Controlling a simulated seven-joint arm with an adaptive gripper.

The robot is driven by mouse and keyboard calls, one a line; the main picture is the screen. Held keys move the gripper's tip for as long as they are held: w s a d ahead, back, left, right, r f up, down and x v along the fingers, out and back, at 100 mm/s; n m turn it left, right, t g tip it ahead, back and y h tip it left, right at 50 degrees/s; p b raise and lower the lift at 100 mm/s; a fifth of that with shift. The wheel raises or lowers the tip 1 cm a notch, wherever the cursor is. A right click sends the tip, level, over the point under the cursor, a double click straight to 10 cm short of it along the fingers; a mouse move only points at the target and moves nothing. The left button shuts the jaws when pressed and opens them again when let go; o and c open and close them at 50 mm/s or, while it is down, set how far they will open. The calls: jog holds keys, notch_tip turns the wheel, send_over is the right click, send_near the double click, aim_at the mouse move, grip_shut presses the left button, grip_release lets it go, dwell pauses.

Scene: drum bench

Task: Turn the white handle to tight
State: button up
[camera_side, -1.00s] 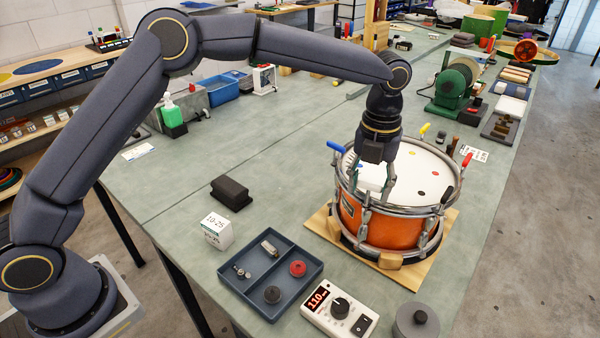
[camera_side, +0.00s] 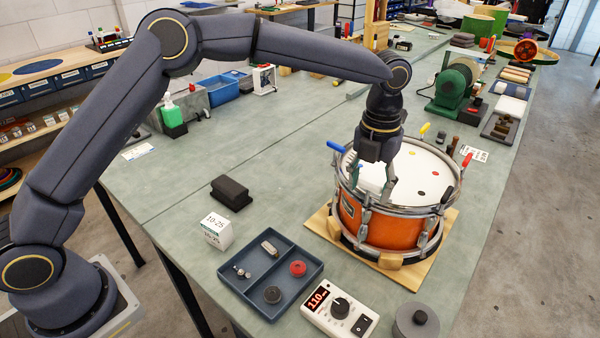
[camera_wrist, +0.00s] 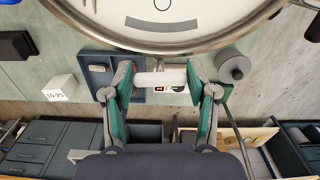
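The white handle (camera_side: 373,178) is at the near left edge of the orange drum (camera_side: 388,224), partly hidden by my gripper. In the wrist view the white handle (camera_wrist: 160,79) lies crosswise between my fingers. My gripper (camera_side: 383,185) is low over the drum's rim, pointing down. In the wrist view my gripper (camera_wrist: 161,73) has its two fingertips well apart, one at each end of the visible white part. Whether they press on it or leave small gaps cannot be made out.
A blue key handle (camera_side: 336,147), a yellow one (camera_side: 424,128) and a red one (camera_side: 467,160) stand around the drum's rim. A blue-grey parts tray (camera_side: 254,288), a white meter reading 110 (camera_side: 318,299) and a grey lidded cylinder (camera_side: 416,322) are in front. The bench left of the drum is mostly clear.

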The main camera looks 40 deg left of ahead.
aim_at(371, 183)
jog(key=o, duration=0.3)
jog(key=shift+r, duration=6)
jog(key=shift+a, duration=0.1)
